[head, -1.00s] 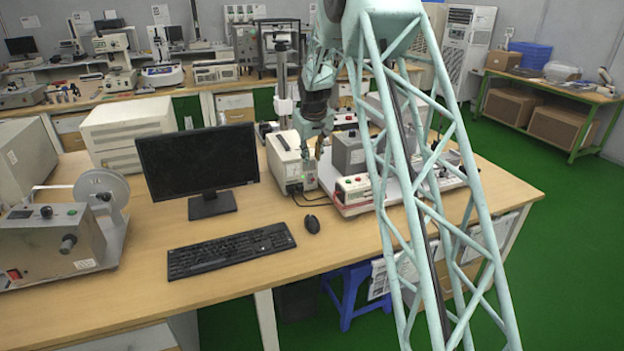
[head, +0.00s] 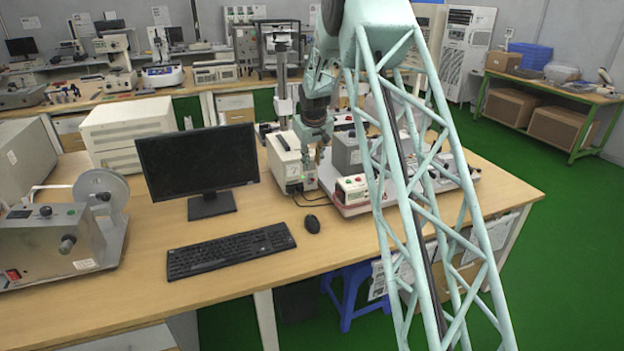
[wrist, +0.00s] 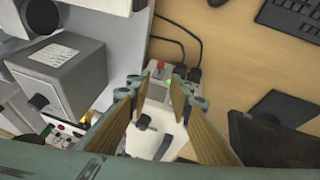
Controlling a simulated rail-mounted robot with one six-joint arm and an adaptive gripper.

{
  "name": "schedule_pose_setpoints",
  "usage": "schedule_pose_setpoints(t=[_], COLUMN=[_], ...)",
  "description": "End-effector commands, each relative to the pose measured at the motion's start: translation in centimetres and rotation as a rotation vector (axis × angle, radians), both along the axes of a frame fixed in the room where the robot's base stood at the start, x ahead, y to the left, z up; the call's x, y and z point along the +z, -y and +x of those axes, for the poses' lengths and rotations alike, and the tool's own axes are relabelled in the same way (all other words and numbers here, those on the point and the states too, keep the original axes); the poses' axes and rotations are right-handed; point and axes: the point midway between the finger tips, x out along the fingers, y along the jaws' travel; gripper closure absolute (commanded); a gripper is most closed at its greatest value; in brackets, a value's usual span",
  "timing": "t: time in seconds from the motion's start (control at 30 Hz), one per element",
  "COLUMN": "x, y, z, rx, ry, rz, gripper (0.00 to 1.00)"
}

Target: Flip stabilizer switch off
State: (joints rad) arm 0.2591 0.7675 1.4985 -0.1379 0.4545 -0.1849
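The stabilizer (head: 283,163) is a white box on the table, right of the monitor, with its panel facing the front. In the wrist view, a red switch (wrist: 160,65) and a lit green lamp (wrist: 168,81) show on the stabilizer's grey panel. My gripper (head: 312,163) is at the front right of the stabilizer, pointing down. In the wrist view my gripper (wrist: 160,76) has its two fingers apart with nothing between the pads. The switch shows just beyond the fingertips. I cannot tell whether a finger touches the panel.
Right of the stabilizer stands a white-based test device (head: 352,193) with a grey box (head: 346,152), close to my gripper. Black cables (wrist: 178,40) run from the panel. A monitor (head: 197,160), keyboard (head: 231,250) and mouse (head: 312,224) are at the left and front.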

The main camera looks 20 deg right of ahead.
Motion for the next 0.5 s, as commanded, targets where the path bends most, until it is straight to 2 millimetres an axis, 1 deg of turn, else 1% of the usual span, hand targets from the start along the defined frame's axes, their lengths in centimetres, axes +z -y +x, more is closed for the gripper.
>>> schedule_pose_setpoints(t=[0.03,0.1,0.5], x=[-0.7,-1.4,-5.6], y=[0.1,0.2,1.0], z=[0.2,0.5,2.4], rx=[0.000,0.000,0.000], ry=[-0.001,-0.001,0.001], rz=[0.000,0.000,0.000], gripper=[0.80,0.80,0.80])
